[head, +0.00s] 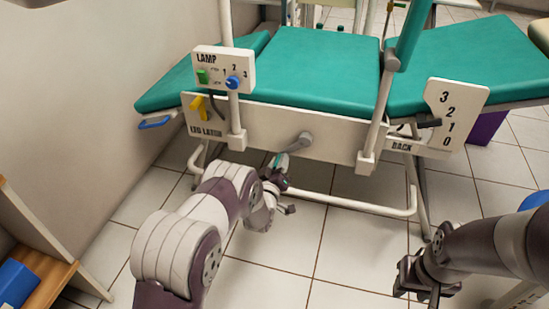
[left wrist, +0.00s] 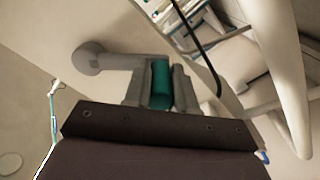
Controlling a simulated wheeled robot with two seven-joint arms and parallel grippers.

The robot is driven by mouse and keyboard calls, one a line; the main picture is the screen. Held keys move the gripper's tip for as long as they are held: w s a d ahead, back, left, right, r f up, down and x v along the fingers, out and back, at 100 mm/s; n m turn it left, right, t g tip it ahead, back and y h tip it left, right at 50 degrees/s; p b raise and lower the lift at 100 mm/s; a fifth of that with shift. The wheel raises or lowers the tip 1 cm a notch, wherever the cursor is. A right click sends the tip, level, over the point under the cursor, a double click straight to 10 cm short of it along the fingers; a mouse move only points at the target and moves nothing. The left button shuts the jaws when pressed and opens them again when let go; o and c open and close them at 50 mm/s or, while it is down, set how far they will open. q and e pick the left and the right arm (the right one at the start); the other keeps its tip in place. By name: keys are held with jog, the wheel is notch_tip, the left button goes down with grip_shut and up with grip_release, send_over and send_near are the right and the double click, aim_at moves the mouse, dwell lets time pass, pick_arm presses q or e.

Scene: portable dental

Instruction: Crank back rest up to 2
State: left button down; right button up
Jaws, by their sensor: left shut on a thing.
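The crank (head: 299,144) sticks out of the chair's white side panel, its grey arm slanting down-left to a teal grip (head: 280,161). My left gripper (head: 277,174) is shut on that grip. In the left wrist view, the teal grip (left wrist: 160,84) sits between the two fingers, and the crank arm (left wrist: 118,62) runs left to its round hub. The BACK scale plate (head: 456,108) reads 3, 2, 1, 0 from top down. Its dark pointer (head: 428,121) is around the 2 and 1 marks. The back rest (head: 465,62) is the teal section at right. My right gripper (head: 420,279) hangs apart from the chair; its opening is unclear.
A LAMP box (head: 224,69) with a blue knob stands on a post left of the crank. A yellow leg-latch lever (head: 198,106) is below it. A white frame tube (head: 345,203) runs under the panel. A wooden shelf (head: 50,275) is at lower left. Tiled floor lies clear between.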

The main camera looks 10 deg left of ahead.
pick_arm(q)
jog(key=d+f+n, duration=0.3)
jog(key=d+n, duration=0.3)
jog(key=n, duration=0.1)
jog(key=shift+s+d, duration=0.15)
jog(key=shift+d, duration=0.1)
jog(key=shift+r, duration=0.1)
dwell(0.4)
jog(key=c, duration=0.9)
grip_release()
jog(key=shift+r, duration=0.1)
